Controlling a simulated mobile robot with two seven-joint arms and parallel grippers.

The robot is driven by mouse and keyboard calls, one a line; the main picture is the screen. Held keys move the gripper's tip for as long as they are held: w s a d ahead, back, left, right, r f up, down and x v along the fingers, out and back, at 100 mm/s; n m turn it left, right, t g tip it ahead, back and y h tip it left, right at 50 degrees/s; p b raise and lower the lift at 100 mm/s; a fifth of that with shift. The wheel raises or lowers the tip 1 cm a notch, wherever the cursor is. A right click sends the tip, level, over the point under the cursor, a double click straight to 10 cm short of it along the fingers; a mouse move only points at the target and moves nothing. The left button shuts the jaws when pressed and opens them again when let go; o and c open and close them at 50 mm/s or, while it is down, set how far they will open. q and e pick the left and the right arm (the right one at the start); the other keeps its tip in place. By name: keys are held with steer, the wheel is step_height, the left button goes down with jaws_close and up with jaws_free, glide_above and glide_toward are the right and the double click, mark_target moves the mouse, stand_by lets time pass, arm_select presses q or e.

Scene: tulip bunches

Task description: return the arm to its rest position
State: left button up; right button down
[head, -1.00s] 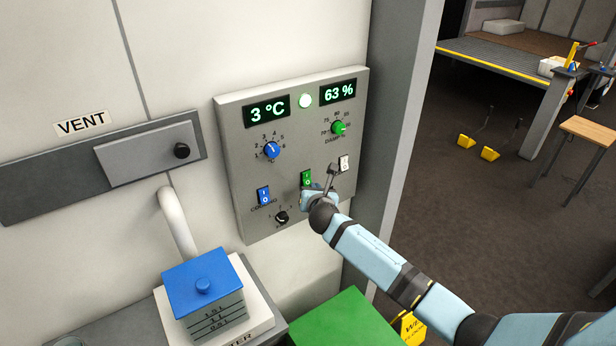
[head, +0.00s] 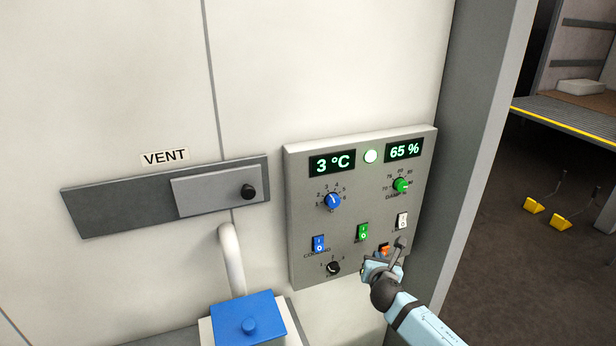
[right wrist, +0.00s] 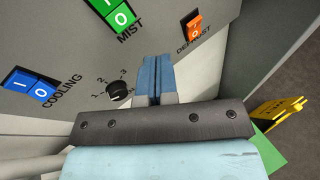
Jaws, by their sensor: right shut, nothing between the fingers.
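My right gripper (head: 376,264) is in front of the lower right of the grey control panel (head: 300,215), close to the orange defrost switch (head: 384,249). In the right wrist view its blue fingers (right wrist: 156,62) are together and empty. They point at the panel between the black knob (right wrist: 120,90) and the defrost switch (right wrist: 194,26). I cannot tell whether they touch the panel; a gap seems to show. My right arm (head: 420,322) comes in from the lower right. My left gripper is not in view.
The panel has a blue cooling switch (head: 319,243), a green mist switch (head: 362,232) and a white switch (head: 402,220). Its displays read 3 °C and 65 %. A blue-lidded container (head: 248,318) stands below left. A grey post (head: 480,190) edges the wall at right.

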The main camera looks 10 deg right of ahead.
steer(key=s+a+f+m+g+y, duration=0.1)
steer(key=s+a+f+m+y, duration=0.2)
steer(key=s, duration=0.4)
steer(key=s+a+f+m+g, duration=0.1)
steer(key=s+a+f+m, duration=0.3)
steer(key=s+f+m, duration=0.15)
steer(key=s+a+f+m+y, duration=0.25)
steer(key=s+f+m, duration=0.2)
steer(key=s, duration=0.25)
steer(key=s+a+m+g+y, duration=0.1)
steer(key=s+a+m, duration=0.3)
steer(key=s+m, duration=1)
steer(key=s+y, duration=0.1)
steer(key=s, duration=0.2)
steer(key=shift+m, duration=0.4)
